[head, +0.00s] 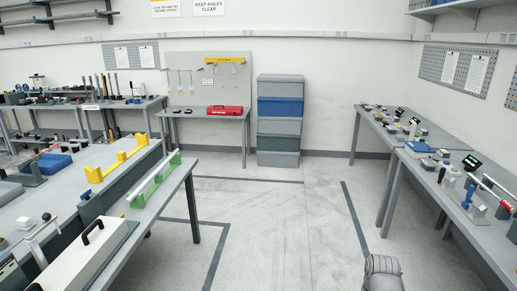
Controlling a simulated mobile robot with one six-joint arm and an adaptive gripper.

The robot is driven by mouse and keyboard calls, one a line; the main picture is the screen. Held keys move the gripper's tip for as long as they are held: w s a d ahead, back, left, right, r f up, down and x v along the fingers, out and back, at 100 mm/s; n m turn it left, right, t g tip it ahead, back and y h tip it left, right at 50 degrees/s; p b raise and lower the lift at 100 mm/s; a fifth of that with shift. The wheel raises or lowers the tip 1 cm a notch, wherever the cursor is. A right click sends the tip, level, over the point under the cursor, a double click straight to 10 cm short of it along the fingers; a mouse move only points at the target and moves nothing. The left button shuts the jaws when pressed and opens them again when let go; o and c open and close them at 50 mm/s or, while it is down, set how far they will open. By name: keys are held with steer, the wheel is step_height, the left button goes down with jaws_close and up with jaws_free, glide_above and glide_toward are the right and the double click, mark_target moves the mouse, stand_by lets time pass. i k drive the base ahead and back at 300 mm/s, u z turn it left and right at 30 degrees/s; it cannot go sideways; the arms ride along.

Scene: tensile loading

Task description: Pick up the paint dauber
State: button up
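I cannot make out the paint dauber for certain; many items on the benches are too small to tell apart. Small items stand on the near right bench (424,172), among them a blue upright piece (468,196) and a white rod with a red end (489,181). A rounded grey part at the bottom edge looks like part of my own arm. My gripper's fingers do not show.
Another bench (369,123) stands behind on the right. On the left are a bench with a green-ended bar (155,181), a white case (78,255) and yellow brackets (121,160). Stacked bins (280,120) and a red box (225,110) are at the back. The middle floor is clear.

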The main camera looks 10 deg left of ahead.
mark_target(47, 149)
steer(key=u, duration=0.15)
steer(key=i, duration=3.15)
steer(key=u, duration=0.2)
steer(key=i, duration=1.55)
steer(key=u, duration=0.35)
steer(key=i, duration=1.6)
steer(key=u, duration=0.2)
